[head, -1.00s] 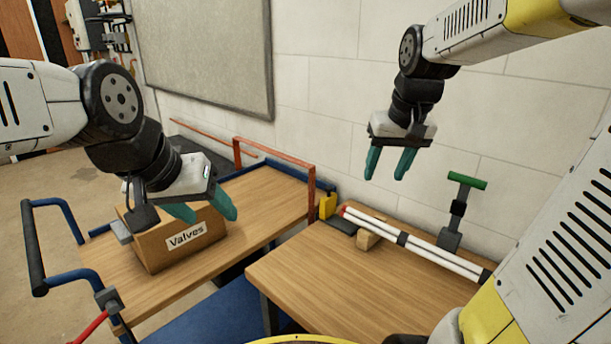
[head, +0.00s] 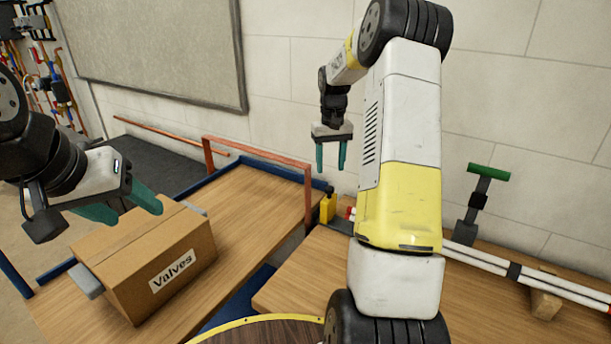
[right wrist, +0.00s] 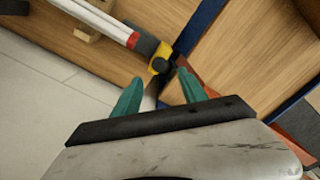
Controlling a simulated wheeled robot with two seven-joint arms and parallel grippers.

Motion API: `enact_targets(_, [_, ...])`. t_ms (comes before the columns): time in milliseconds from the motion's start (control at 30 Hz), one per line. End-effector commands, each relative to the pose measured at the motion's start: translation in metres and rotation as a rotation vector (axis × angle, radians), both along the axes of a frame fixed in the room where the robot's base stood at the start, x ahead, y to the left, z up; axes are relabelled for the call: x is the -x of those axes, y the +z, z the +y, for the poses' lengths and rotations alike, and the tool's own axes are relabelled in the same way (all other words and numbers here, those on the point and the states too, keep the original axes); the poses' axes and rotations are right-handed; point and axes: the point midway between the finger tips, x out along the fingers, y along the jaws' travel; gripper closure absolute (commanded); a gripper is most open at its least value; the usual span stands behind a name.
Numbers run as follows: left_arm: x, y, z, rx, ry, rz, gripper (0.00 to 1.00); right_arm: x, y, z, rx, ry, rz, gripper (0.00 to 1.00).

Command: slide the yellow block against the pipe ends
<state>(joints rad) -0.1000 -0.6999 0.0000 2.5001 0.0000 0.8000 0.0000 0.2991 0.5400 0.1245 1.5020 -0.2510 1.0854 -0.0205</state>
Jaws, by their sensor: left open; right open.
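The yellow block (head: 327,206) stands upright beside the red pipe ends (head: 350,213), at the left end of the white pipes (head: 570,289). In the right wrist view the yellow block (right wrist: 160,57), with a dark round knob, is close to the red pipe end (right wrist: 145,44); I cannot tell whether they touch. My right gripper (head: 331,167) is open and empty, above the yellow block in the picture. In its wrist view the block shows between and beyond the fingertips (right wrist: 160,76). My left gripper (head: 122,208) is open near the Valves box's upper left.
The cardboard Valves box (head: 130,285) sits on a wooden cart top with a red rail (head: 262,153). A green-handled clamp (head: 488,172) stands behind the pipes. A wooden support (head: 546,301) lies under them. My right arm hides the middle of the pipes.

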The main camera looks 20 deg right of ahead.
Motion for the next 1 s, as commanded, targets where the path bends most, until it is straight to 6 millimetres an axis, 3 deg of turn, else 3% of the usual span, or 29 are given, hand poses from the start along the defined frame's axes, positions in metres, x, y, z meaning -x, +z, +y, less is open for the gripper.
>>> enact_targets(433, [0.0, 0.0, 0.0, 0.0, 0.0, 0.0, 0.42, 0.001, -0.064, 0.0, -0.001, -0.001, 0.002, 0.5])
enact_targets(833, [0.0, 0.0, 0.0, 0.0, 0.0, 0.0, 0.42, 0.0, -0.075, 0.0, -0.001, 0.0, 0.0, 0.5])
enact_targets(867, [0.0, 0.0, 0.0, 0.0, 0.0, 0.0, 0.42, 0.0, -0.075, 0.0, -0.001, 0.0, 0.0, 0.52])
enact_targets(1000, [0.0, 0.0, 0.0, 0.0, 0.0, 0.0, 0.42, 0.0, -0.074, 0.0, -0.001, 0.0, 0.0, 0.8])
